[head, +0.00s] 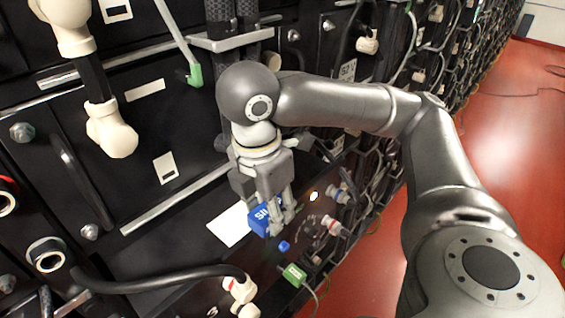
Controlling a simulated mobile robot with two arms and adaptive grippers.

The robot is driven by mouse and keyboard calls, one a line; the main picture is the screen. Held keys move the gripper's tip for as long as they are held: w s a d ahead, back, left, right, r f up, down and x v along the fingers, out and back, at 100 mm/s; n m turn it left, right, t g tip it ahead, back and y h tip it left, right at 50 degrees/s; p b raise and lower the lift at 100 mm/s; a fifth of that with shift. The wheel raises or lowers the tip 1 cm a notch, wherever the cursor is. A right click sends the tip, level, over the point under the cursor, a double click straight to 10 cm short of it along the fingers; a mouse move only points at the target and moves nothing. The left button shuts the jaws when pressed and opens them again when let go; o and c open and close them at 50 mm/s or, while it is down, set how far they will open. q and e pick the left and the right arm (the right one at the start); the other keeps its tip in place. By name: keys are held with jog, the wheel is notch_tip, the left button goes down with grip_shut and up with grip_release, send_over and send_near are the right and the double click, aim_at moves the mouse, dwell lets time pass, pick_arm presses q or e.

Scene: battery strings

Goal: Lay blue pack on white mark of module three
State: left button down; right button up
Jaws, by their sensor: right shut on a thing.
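The blue pack (261,220) is a small block with white lettering. My right gripper (279,222) reaches down from above and is shut on it; the fingers hide its right side. A plain white mark (230,226) lies on the black ledge just left of the pack. The pack covers the right end of the mark in the picture. I cannot tell whether it touches the surface. My left gripper is not in view.
A black cable with a white connector (240,290) runs along the front. A green connector (294,274) and several plugs (336,228) sit right of the pack. A black handle (82,180) stands out at left. Red floor (510,150) is free at right.

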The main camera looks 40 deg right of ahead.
jog(key=shift+w+a+r, duration=0.1)
jog(key=shift+w+r, duration=0.05)
jog(key=shift+w, duration=0.75)
jog(key=shift+w+a+f+p, duration=0.15)
jog(key=shift+w+p, duration=0.1)
jog(key=shift+w, duration=0.4)
jog(key=shift+w+d+f+p, duration=0.1)
jog(key=shift+w+p, duration=0.1)
jog(key=shift+w, duration=0.4)
jog(key=shift+w+a+f+p, duration=0.15)
jog(key=shift+w+p, duration=0.1)
jog(key=shift+w, duration=0.4)
jog(key=shift+d+f+b, duration=0.1)
jog(key=shift+f+b, duration=0.3)
jog(key=shift+f, duration=0.65)
jog(key=o, duration=1.2)
jog(key=shift+w, duration=0.1)
